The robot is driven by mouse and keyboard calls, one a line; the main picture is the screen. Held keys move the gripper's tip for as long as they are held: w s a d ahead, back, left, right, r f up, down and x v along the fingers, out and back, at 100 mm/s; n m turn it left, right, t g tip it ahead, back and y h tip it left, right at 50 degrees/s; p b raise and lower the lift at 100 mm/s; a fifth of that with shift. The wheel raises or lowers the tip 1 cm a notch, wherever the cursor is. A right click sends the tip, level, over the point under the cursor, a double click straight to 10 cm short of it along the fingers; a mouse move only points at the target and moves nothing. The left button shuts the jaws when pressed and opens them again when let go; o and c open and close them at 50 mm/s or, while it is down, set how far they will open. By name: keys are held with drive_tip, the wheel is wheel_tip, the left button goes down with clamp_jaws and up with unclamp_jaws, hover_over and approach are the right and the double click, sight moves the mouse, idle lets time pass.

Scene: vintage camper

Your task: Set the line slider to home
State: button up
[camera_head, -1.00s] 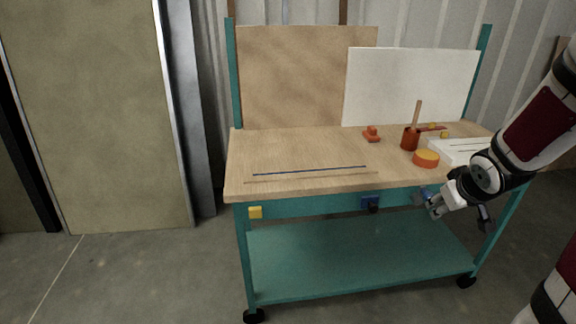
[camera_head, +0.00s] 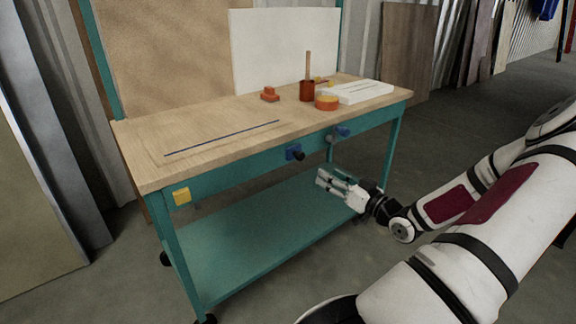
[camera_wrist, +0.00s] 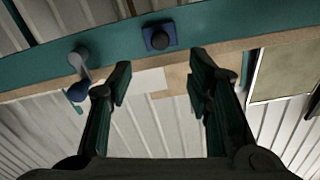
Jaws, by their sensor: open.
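No part is clearly marked as the line slider. A thin blue line (camera_head: 222,137) runs along the left of the bench top, and a white block (camera_head: 361,91) with a dark slot lies at its right end. On the teal front rail are a blue plate with a dark knob (camera_head: 295,153) and a grey-blue lever (camera_head: 338,132). In the wrist view, the knob (camera_wrist: 159,38) is beyond the fingers and the lever (camera_wrist: 79,75) is to the left. My gripper (camera_head: 328,181) is open and empty, in front of the rail and below it; its fingers are spread in the wrist view (camera_wrist: 160,85).
A yellow block (camera_head: 182,196) is on the rail's left end. A red cup with a stick (camera_head: 307,90), an orange-yellow round piece (camera_head: 327,103) and a small orange piece (camera_head: 270,94) stand on the bench top. The teal lower shelf (camera_head: 245,245) is empty.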

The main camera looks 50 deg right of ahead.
sight(302, 158)
drive_tip(key=b+x, duration=0.3)
drive_tip(key=x, duration=1)
drive_tip(key=shift+w+b, duration=0.35)
clamp_jaws()
